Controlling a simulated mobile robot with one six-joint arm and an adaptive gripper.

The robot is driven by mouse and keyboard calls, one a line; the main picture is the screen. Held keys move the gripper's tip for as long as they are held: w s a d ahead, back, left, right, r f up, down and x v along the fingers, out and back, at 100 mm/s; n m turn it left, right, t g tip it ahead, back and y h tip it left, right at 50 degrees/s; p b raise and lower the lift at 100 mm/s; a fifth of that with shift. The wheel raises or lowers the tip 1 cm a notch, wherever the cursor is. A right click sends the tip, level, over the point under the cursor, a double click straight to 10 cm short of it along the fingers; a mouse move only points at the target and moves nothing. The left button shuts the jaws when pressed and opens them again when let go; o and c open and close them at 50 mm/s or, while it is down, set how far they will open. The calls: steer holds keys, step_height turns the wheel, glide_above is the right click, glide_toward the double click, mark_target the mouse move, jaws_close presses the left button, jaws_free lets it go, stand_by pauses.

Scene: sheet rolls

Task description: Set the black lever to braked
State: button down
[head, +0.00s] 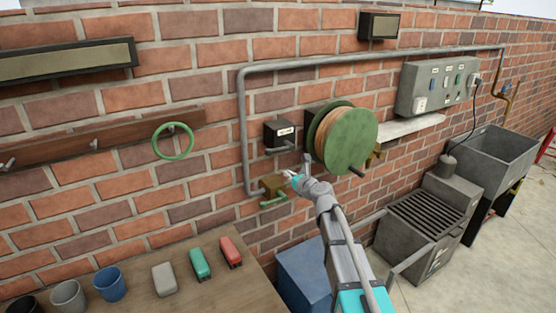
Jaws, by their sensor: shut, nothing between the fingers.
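A green-flanged reel (349,140) wound with tan sheet or line is mounted on the brick wall. A small dark box (279,134) with a white label is fixed just left of it. A thin grey lever-like bar (304,150) sticks out to the right below the box. I cannot clearly tell which part is the black lever or read its setting. My gripper (291,178) is shut and empty, below the dark box and left of the reel's lower edge. It is close to a brass fitting with a green handle (273,200); whether they touch is unclear.
A grey pipe (242,120) runs along the wall around the reel. A wooden table (190,292) at lower left bears cups and small coloured blocks. A blue box (302,280), a grated grey unit (425,220) and a sink (490,155) stand along the wall.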

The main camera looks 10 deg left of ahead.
steer(key=shift+a, duration=0.1)
steer(key=b+x, duration=0.2)
steer(key=x, duration=0.8)
steer(key=shift+s+d+r+p, duration=0.15)
steer(key=shift+d+r+p, duration=0.05)
steer(key=shift+r+p, duration=0.9)
steer(key=shift+s+d+r+p, duration=0.1)
steer(key=shift+d+r+p, duration=0.05)
steer(key=shift+r+p, duration=0.9)
steer(key=shift+f, duration=0.15)
steer(key=shift+d, duration=0.15)
